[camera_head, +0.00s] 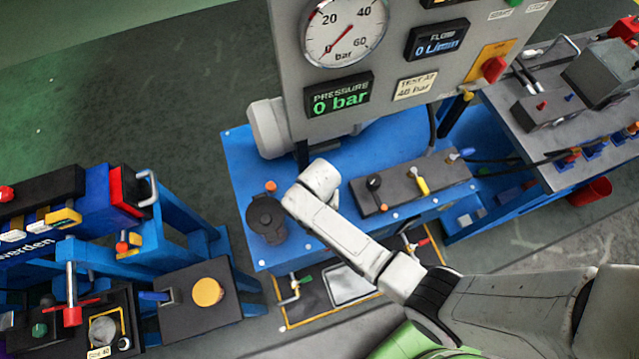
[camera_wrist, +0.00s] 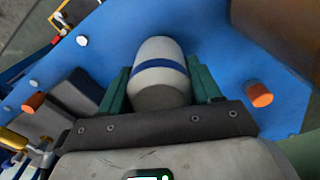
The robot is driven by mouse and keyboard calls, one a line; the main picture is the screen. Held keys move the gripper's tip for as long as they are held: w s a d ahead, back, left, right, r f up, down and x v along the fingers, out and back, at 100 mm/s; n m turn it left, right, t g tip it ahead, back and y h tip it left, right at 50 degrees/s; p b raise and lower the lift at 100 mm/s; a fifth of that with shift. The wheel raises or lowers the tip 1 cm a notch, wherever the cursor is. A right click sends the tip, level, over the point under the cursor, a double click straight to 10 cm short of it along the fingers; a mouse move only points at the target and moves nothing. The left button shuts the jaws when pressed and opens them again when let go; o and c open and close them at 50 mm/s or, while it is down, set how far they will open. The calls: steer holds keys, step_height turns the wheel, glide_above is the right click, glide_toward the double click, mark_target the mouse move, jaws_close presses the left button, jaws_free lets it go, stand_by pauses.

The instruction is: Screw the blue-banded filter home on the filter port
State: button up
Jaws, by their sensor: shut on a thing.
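The blue-banded filter (camera_wrist: 158,88), a pale grey rounded cylinder with one dark blue band, sits between the two green fingers of my gripper (camera_wrist: 160,84) in the wrist view. The fingers are shut on its sides. The filter's end and the filter port are hidden, so I cannot tell whether the filter touches the port or how far it is threaded.
The blue bench (camera_head: 243,160) carries an orange cap (camera_head: 271,187) near my wrist and a dark valve block (camera_head: 415,183) with levers to the right. The gauge panel (camera_head: 400,95) above reads 0 bar and 0 L/min.

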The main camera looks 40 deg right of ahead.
steer(key=m, duration=0.4)
steer(key=m, duration=0.5)
steer(key=shift+m, duration=0.3)
stand_by(0.3)
steer(key=m, duration=0.3)
steer(key=shift+m, duration=1)
